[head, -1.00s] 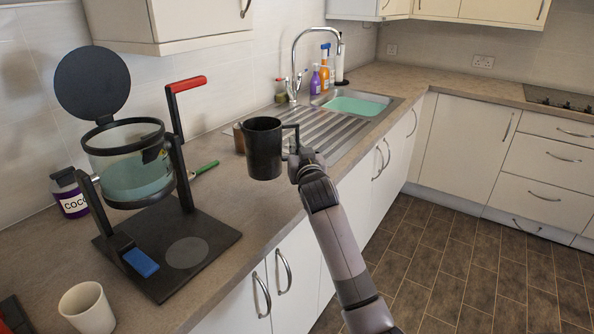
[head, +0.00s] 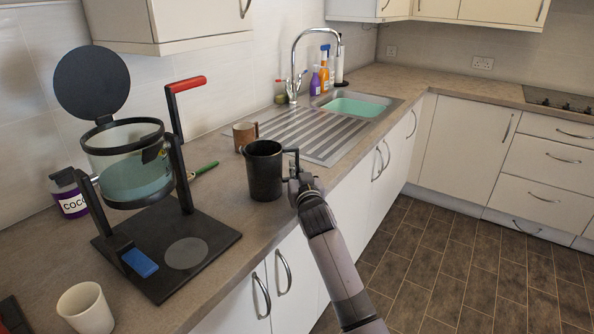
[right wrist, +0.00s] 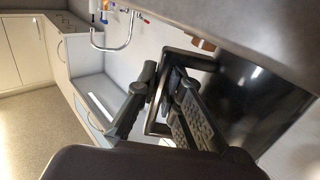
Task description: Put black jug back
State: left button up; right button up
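The black jug (head: 264,172) is upright at the counter's front edge, between the machine with the round lid and the sink. Its base is at or just above the worktop; I cannot tell if it touches. My right gripper (head: 296,181) is at the jug's handle, on its right side. In the right wrist view the gripper's fingers (right wrist: 164,82) lie on both sides of the handle, closed around it, with the dark jug body (right wrist: 250,98) to the right. My left gripper is not in view.
A black machine base (head: 205,238) with a glass vessel stands left. A brown mug (head: 243,134) is close behind the jug. A white cup (head: 86,308), a cocoa jar (head: 70,196) and a green-handled tool (head: 205,168) are on the counter. The sink (head: 352,104) is further back.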

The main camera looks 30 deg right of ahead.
jog(key=o, duration=0.5)
jog(key=shift+c, duration=0.2)
jog(key=shift+s+r, duration=0.1)
jog(key=shift+r, duration=0.05)
jog(key=v, duration=1.2)
